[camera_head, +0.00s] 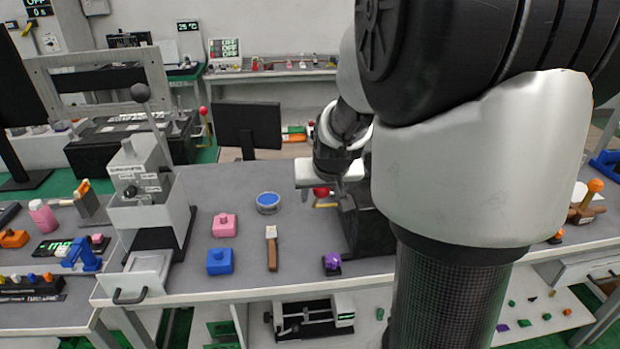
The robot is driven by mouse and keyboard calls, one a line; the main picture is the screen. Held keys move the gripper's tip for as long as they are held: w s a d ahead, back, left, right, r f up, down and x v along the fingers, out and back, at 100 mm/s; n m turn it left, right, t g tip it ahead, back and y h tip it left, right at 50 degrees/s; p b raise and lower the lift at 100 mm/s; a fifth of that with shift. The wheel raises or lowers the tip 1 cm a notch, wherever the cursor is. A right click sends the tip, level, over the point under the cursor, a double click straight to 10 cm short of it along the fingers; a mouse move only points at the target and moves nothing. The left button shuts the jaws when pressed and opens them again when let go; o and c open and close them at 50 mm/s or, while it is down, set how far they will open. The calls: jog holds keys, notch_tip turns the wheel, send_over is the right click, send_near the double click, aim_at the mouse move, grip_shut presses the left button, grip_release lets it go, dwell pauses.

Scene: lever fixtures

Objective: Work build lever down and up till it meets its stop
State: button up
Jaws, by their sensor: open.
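My gripper (322,200) is at mid-picture, beside a black box-shaped fixture (366,222), and is open. A red ball knob (321,191) shows just under the white gripper body, at or between the fingers; whether they touch it I cannot tell. Its rod is mostly hidden by my gripper and arm. No readable label tells which one is the build lever.
On the grey table (235,270) lie a blue round tin (268,202), a pink block (224,225), a blue block (220,261), a hammer (271,248) and a purple piece (332,262). A black monitor (246,125) stands behind. My arm hides much of the right side.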

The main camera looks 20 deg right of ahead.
jog(key=shift+w+r, duration=0.1)
jog(key=shift+r+p, duration=0.35)
jog(key=shift+r, duration=0.15)
jog(key=shift+p+v, duration=1.65)
jog(key=shift+v, duration=1)
